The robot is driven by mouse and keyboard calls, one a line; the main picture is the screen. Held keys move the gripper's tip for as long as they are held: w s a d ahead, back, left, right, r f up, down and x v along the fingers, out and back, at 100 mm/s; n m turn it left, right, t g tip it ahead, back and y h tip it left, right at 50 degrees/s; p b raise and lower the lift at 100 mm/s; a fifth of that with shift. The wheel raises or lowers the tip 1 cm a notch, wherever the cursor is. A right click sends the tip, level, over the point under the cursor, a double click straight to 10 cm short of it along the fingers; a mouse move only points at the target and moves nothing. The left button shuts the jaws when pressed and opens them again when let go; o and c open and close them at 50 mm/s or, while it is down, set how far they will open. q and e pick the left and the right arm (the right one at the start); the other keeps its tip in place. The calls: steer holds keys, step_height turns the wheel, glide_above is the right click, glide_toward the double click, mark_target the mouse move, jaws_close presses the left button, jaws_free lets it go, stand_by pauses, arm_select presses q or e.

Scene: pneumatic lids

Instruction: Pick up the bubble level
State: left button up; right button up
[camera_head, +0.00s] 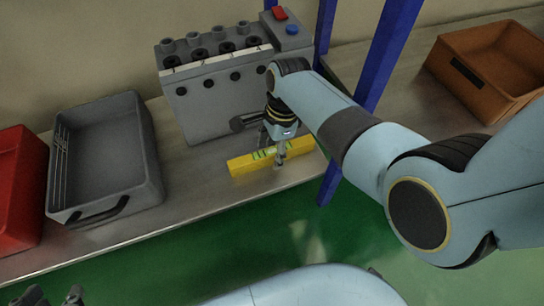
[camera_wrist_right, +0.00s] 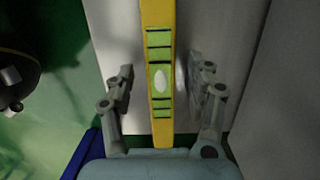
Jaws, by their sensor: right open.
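The yellow bubble level (camera_head: 245,163) lies on the metal bench near its front edge, in front of the grey pneumatic block. My right gripper (camera_head: 278,155) is over the level's middle, pointing down. In the right wrist view, the level (camera_wrist_right: 160,120) runs between the open fingers of my right gripper (camera_wrist_right: 160,92). A finger stands on each side of its green vial window, with a gap on both sides. The head view does not clearly show how high the fingertips are above the bench. Part of my left gripper (camera_head: 60,298) shows at the bottom left edge.
The grey pneumatic block (camera_head: 210,100) stands behind the level, close to my right gripper. A grey bin (camera_head: 150,165) and a red bin (camera_head: 22,190) are at the left, a brown bin (camera_head: 485,70) at the right. Blue posts (camera_head: 385,50) rise beside my right arm.

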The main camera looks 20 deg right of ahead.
steer(key=shift+f, duration=0.25)
steer(key=shift+c, duration=0.4)
jaws_close()
steer(key=shift+r, duration=0.1)
